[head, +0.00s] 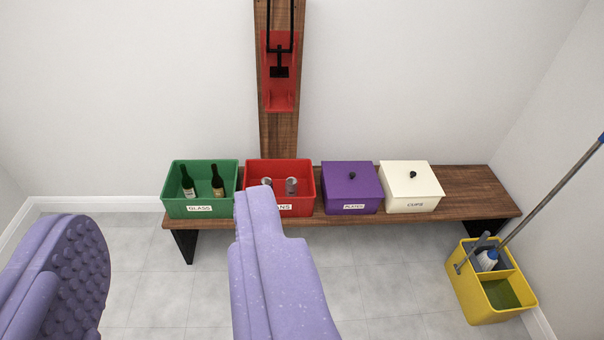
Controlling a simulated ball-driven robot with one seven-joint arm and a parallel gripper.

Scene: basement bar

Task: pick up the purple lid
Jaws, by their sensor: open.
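The purple lid (338,186) is a flat square with a small black knob, closing the purple bin (352,208) labelled PLATES on the wooden bench. My gripper (165,235) is lavender and open, with a bumpy pad showing on its left finger. Its fingers stand large in the foreground, to the left of and below the lid in the picture. Nothing shows between the fingers. The right finger covers part of the red bin's front and label, but the lid is in clear view.
A green bin (201,172) holds two bottles and a red bin (298,207) holds cans. A white lidded bin (411,186) labelled CUPS stands to the right. The wooden bench (468,189) is bare at its right end. A yellow mop bucket (490,308) stands at the right.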

